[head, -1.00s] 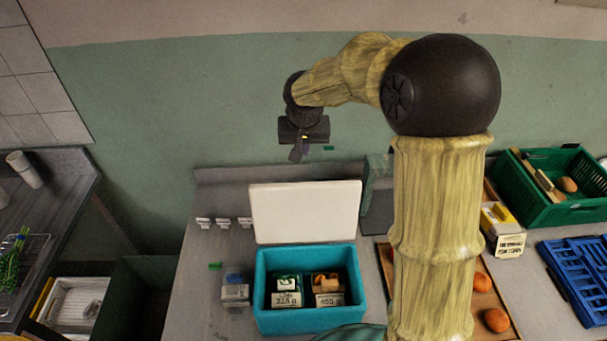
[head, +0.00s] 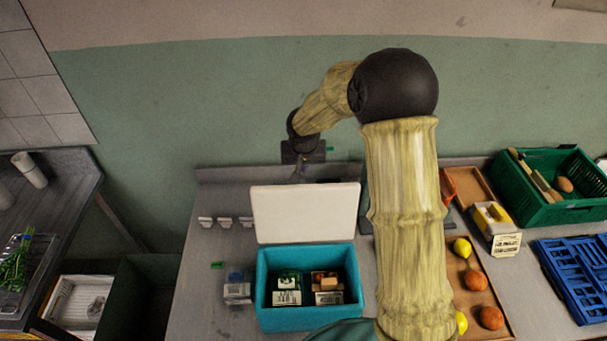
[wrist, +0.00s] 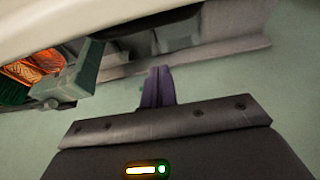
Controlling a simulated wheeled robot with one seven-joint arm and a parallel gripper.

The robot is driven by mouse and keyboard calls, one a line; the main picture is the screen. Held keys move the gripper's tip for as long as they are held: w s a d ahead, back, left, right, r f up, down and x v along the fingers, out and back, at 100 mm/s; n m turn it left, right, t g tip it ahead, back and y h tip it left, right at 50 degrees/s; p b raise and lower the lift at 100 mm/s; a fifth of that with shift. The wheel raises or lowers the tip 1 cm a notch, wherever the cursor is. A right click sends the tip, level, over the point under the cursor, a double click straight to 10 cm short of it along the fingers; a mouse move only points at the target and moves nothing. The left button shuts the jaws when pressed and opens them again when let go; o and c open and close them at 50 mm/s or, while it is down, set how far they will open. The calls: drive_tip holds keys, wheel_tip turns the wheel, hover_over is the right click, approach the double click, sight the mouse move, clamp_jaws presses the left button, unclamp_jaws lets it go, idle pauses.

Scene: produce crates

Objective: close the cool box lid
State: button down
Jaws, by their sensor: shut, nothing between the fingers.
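The cool box (head: 305,318) is a teal open-topped box on the grey table, with labelled packs inside. Its white lid (head: 305,213) stands raised, nearly upright, at the box's back edge. My gripper (head: 299,172) is shut and empty, pointing down behind the lid; its fingertips are near or behind the lid's top edge in the head view. In the wrist view the shut fingers (wrist: 157,88) point toward a pale surface (wrist: 90,22) across the top, which looks like the lid. I cannot tell whether they touch it.
Small labelled packs (head: 236,291) stand left of the box. To the right are a wooden tray (head: 487,270) of fruit, a yellow-and-white carton (head: 496,228), a green crate (head: 560,212) and a blue crate (head: 580,268). A green wall rises behind the table.

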drive_tip(key=s+p, duration=0.1)
drive_tip(key=s+f, duration=0.1)
drive_tip(key=s, duration=0.1)
drive_tip(key=shift+s+f+p, duration=0.15)
drive_tip(key=shift+s+p, duration=0.1)
drive_tip(key=shift+p, duration=0.1)
